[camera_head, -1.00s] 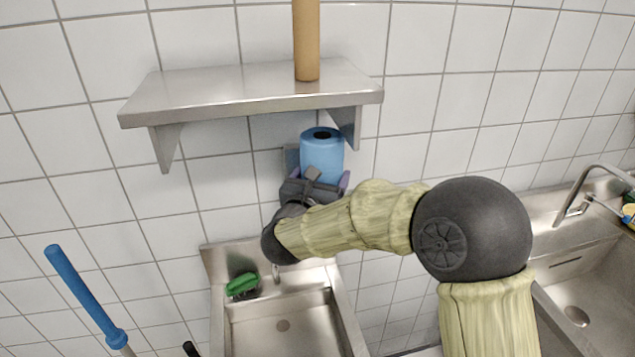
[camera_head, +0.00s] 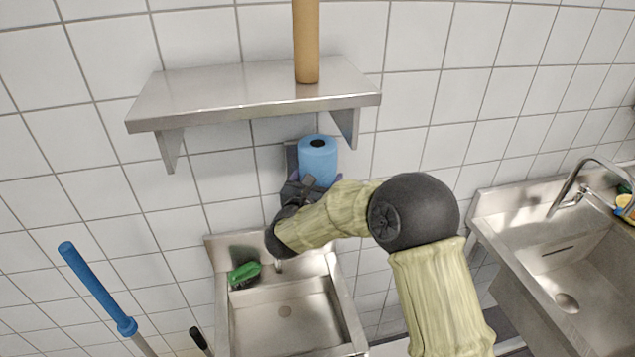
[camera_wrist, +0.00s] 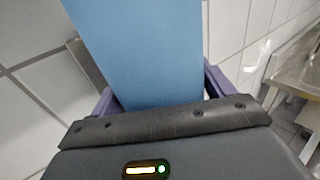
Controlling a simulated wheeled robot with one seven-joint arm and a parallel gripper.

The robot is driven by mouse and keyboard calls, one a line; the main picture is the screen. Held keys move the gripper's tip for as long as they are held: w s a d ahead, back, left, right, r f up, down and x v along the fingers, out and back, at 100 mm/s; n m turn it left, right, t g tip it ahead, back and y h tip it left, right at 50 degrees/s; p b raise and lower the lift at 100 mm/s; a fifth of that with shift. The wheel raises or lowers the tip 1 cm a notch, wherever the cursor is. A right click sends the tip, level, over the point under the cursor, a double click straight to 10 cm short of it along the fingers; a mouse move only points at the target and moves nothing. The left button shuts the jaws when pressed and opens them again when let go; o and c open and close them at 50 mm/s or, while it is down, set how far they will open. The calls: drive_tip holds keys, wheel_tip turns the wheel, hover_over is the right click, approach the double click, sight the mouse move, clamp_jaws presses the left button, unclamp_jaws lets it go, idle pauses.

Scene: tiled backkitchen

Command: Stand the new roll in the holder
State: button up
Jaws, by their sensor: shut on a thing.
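The new roll is a blue cylinder (camera_head: 317,162) with a dark core hole on top, held upright below the wall shelf. My gripper (camera_head: 307,187) is shut on the roll's lower part. In the wrist view the blue roll (camera_wrist: 145,50) fills the middle, with purple fingers of my gripper (camera_wrist: 158,100) on both sides. A grey plate (camera_head: 291,157) shows on the wall just behind and left of the roll; it may be part of the holder. It also shows in the wrist view (camera_wrist: 88,62). The roll hides most of it, and I cannot tell whether they touch.
A steel shelf (camera_head: 250,95) with a tan upright cylinder (camera_head: 306,40) is above the roll. A small sink (camera_head: 288,318) with a green brush (camera_head: 243,273) is below. A larger sink (camera_head: 565,265) is at right. A blue-handled pole (camera_head: 95,287) stands at left.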

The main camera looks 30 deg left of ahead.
drive_tip(key=shift+f+p, duration=0.35)
drive_tip(key=shift+f, duration=0.3)
drive_tip(key=shift+w+a+f+p, duration=0.2)
drive_tip(key=shift+f+p, duration=0.2)
drive_tip(key=shift+p, duration=0.15)
drive_tip(key=shift+f, duration=0.1)
drive_tip(key=o, duration=1.2)
drive_tip(key=shift+s+f+b, duration=0.15)
drive_tip(key=shift+s+b, duration=0.1)
drive_tip(key=shift+b, duration=0.05)
drive_tip(key=s+d+b, duration=0.2)
drive_tip(key=s+b, duration=0.3)
drive_tip(key=s, duration=0.6)
drive_tip(key=shift+s, duration=0.25)
